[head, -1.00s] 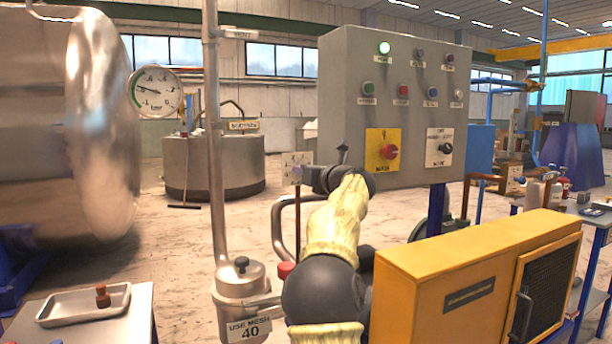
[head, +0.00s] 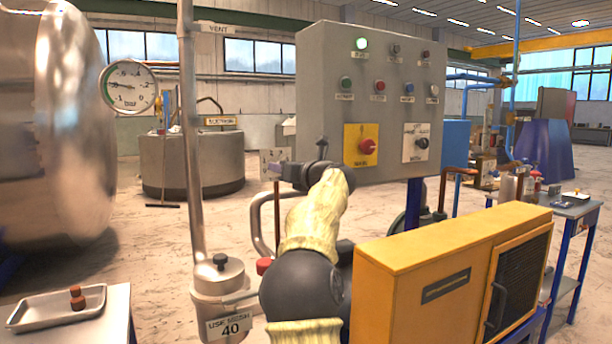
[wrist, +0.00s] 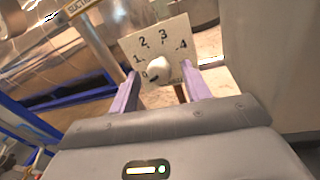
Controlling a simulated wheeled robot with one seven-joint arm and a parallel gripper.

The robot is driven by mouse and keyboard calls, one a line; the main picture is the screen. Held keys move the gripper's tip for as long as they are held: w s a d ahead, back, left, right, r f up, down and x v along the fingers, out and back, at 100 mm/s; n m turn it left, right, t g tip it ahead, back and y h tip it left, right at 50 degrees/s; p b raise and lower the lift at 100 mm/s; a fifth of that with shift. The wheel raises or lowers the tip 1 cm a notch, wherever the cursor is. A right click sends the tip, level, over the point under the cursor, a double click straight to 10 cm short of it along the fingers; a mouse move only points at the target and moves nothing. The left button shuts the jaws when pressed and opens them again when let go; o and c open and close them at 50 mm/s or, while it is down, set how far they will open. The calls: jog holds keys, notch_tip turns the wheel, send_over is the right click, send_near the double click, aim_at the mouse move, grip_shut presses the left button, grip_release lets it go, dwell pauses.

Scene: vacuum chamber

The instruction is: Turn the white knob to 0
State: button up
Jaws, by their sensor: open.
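The white knob (wrist: 158,68) sits on a pale square plate (wrist: 136,45) marked with numbers from 0 to 4, in the wrist view. A small dark mark shows at its lower left, near the 0, but I cannot tell exactly where the knob points. My gripper (wrist: 163,76) is open, with one purple finger on each side of the knob's lower part. I cannot tell whether the fingers touch it. In the head view the plate (head: 276,155) is small, and my gripper's dark wrist partly hides it and the knob.
A grey control panel (head: 312,95) with buttons and switches stands right of the plate. A yellow cabinet (head: 420,252) is close to my arm at the front right. A vertical pipe (head: 190,130) and a steel pot (head: 221,290) stand to the left. A dial gauge (head: 128,88) hangs further left.

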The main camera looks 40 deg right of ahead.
jog(key=s+a+b, duration=0.1)
jog(key=s, duration=1.5)
jog(key=shift+s+a+b, duration=0.25)
jog(key=shift+a+b, duration=0.05)
jog(key=shift+a+f, duration=0.1)
